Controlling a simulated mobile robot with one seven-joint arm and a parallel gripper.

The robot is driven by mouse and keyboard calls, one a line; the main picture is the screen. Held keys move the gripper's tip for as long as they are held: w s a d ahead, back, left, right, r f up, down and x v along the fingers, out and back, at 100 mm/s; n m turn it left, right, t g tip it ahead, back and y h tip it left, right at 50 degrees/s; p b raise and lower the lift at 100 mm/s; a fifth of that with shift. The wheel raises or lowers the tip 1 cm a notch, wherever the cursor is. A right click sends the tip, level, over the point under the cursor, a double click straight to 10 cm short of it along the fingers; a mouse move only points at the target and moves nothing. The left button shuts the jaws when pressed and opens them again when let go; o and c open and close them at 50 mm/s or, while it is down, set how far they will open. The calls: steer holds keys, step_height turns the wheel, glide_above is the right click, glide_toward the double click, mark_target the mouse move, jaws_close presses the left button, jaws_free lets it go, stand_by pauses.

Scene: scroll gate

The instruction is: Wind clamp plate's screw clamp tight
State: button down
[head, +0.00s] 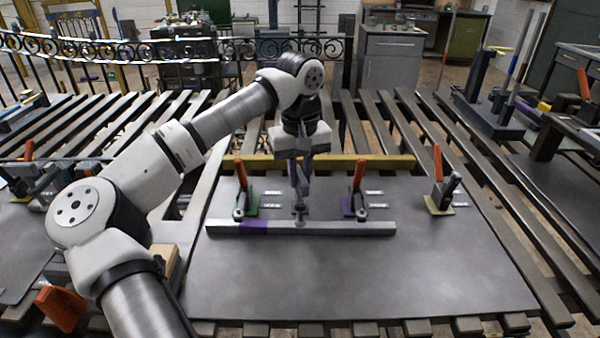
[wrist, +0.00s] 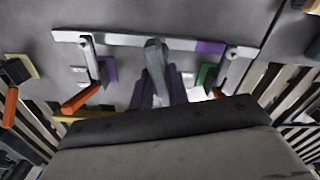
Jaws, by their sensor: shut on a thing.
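The clamp plate (head: 400,265) is a broad dark grey sheet lying on the slatted bench. A long grey bar (head: 345,228) with a purple section lies across it and also shows in the wrist view (wrist: 130,40). My gripper (head: 301,192) points down over the middle of the bar. It is shut on a grey upright part (wrist: 156,62), seemingly the screw clamp, whose foot is at the bar. The fingers hide much of this part, and I cannot tell how tight it is.
Orange-handled clamps stand close on both sides of my gripper, on a green base (head: 245,205) and a purple base (head: 355,205). Another on a yellow base (head: 440,203) stands further right. A yellow beam (head: 375,164) runs behind. The front of the plate is clear.

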mark_target(300, 173)
steer(key=shift+w+r+m, duration=0.1)
steer(key=shift+r+m, duration=0.1)
steer(key=shift+m, duration=0.3)
steer(key=c, duration=1.4)
jaws_free()
steer(key=shift+f, duration=0.1)
steer(key=shift+o, duration=0.2)
step_height(300, 173, up, 14)
steer(key=b, duration=0.1)
steer(key=shift+f, duration=0.1)
